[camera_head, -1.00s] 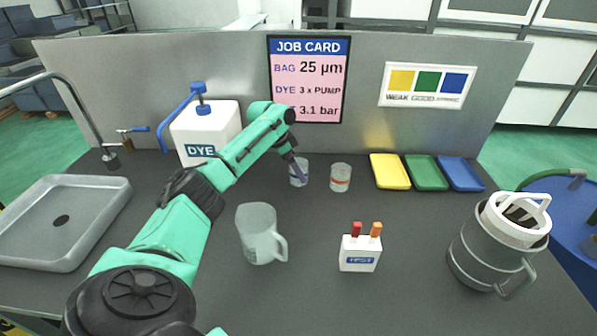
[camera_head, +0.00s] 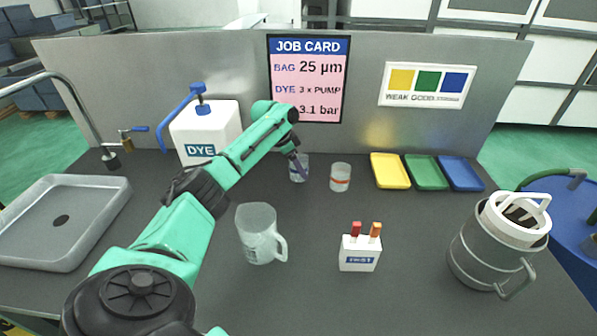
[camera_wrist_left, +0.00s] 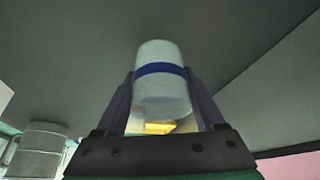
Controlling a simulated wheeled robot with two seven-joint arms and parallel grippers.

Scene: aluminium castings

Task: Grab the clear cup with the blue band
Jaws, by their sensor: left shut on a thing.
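The clear cup with the blue band (camera_wrist_left: 160,88) stands between the two fingers of my left gripper (camera_wrist_left: 160,100) in the left wrist view, one finger against each side. In the head view the cup (camera_head: 300,172) is at the back middle of the table, partly hidden by my left gripper (camera_head: 297,164). The gripper is shut on it. The cup looks upright; whether it touches the table is hard to tell. A second clear cup with an orange-red band (camera_head: 341,178) stands just to its right. My right gripper is not in view.
A clear jug (camera_head: 257,232) stands in front, beside my left arm. A white holder (camera_head: 359,256) with red and orange sticks is right of it. Yellow (camera_head: 390,171), green and blue trays lie back right. A DYE bottle (camera_head: 206,132) is behind the arm. A grey pot (camera_head: 490,250) stands at right.

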